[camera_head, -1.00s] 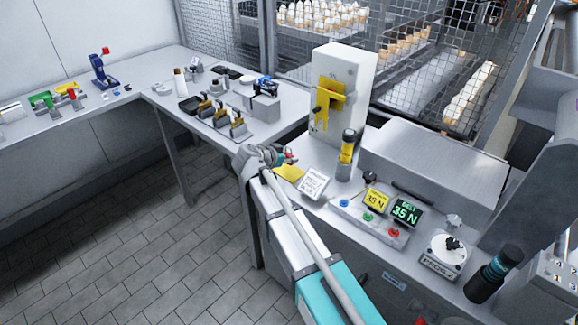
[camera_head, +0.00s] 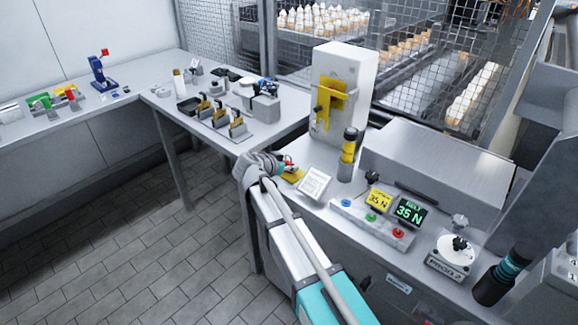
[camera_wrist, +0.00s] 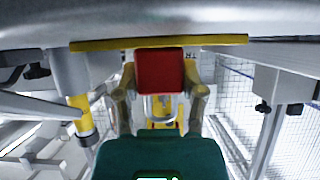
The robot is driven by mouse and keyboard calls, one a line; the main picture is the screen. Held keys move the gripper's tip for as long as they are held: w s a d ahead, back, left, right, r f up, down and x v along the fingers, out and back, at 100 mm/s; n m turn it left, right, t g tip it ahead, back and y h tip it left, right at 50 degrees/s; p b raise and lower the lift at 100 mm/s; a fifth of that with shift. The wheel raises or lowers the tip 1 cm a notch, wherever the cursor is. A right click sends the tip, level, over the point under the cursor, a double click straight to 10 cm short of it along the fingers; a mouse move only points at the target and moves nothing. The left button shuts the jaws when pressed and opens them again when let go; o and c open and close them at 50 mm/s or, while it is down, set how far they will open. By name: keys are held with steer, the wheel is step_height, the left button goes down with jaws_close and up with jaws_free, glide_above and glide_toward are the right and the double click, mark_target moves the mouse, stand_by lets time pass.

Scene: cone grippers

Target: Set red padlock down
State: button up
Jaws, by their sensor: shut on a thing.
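My gripper (camera_head: 281,167) is over the near counter, beside the left end of the yellow pad (camera_head: 294,176). It is shut on the red padlock (camera_head: 289,161), which is small and partly hidden in the head view. In the wrist view the red padlock body (camera_wrist: 160,71) sits between the two fingers of my gripper (camera_wrist: 161,76), with its metal shackle towards the palm. The yellow pad shows edge-on in the wrist view (camera_wrist: 225,41), right by the padlock's far end. I cannot tell whether the padlock touches the pad.
A white sign (camera_head: 314,184) stands just right of the pad. Behind it are a yellow-and-black post (camera_head: 349,150) and a tall white cabinet (camera_head: 343,80). A button panel (camera_head: 372,220) lies further right. A side table (camera_head: 262,135) with several holders stands at the back left.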

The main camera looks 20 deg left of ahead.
steer(key=o, duration=1.2)
steer(key=shift+r, duration=0.1)
steer(key=shift+r+p, duration=0.1)
steer(key=shift+p, duration=0.2)
steer(key=shift+s+a+r, duration=0.15)
steer(key=shift+s+r, duration=0.05)
steer(key=shift+s, duration=0.15)
steer(key=shift+p+v, duration=2.75)
steer(key=shift+v, duration=2.8)
steer(key=shift+f, duration=0.1)
